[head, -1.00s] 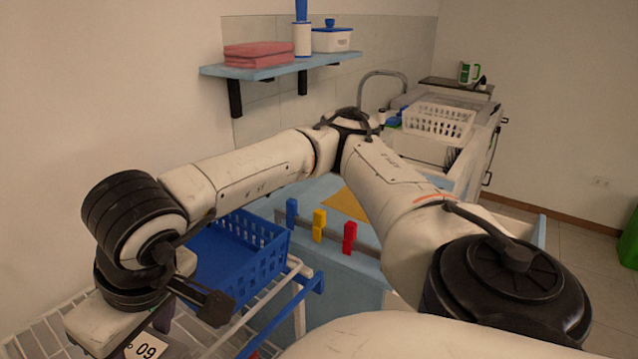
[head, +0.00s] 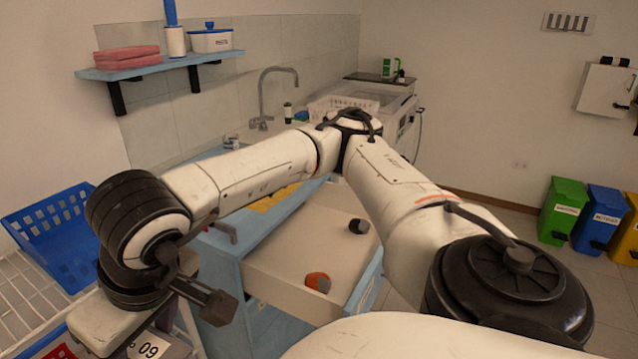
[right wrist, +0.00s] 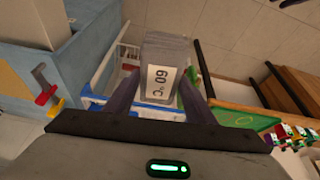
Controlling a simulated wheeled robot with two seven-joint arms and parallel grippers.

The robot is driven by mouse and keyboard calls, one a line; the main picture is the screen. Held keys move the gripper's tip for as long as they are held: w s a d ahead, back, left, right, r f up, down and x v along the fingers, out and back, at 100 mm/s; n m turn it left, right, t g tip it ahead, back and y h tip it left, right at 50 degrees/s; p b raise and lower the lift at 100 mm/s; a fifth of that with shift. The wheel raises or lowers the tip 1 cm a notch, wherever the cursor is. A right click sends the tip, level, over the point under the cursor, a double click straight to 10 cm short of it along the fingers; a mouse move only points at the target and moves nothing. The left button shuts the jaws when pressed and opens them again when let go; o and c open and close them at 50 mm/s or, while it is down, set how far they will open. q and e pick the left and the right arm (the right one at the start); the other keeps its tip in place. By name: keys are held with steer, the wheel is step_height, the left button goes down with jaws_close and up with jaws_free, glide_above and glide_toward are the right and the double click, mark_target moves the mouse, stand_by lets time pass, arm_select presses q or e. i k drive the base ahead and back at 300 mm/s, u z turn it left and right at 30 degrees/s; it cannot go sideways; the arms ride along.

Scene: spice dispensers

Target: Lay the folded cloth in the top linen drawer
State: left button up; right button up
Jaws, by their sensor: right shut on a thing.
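My right gripper (right wrist: 160,90) is shut on a grey, flat-looking thing that I take for the folded cloth (right wrist: 166,52). In the head view only the label (head: 150,346) and a little grey show, at the bottom left edge below my right wrist. An open drawer (head: 285,272), pale inside with a blue side, stands right of the gripper and apart from it. An orange-and-black object (head: 318,282) and a dark object (head: 359,226) lie in it. My right arm hides part of the drawer. My left gripper is not in view.
A blue basket (head: 45,235) stands on a white wire rack (head: 25,300) at the left. The blue cabinet has a yellow mat (head: 270,199) on top. Pink folded cloths (head: 127,57) lie on a wall shelf. Coloured bins (head: 563,211) stand far right.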

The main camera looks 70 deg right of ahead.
mark_target(340, 258)
steer(key=z, duration=1.55)
steer(key=i, duration=1)
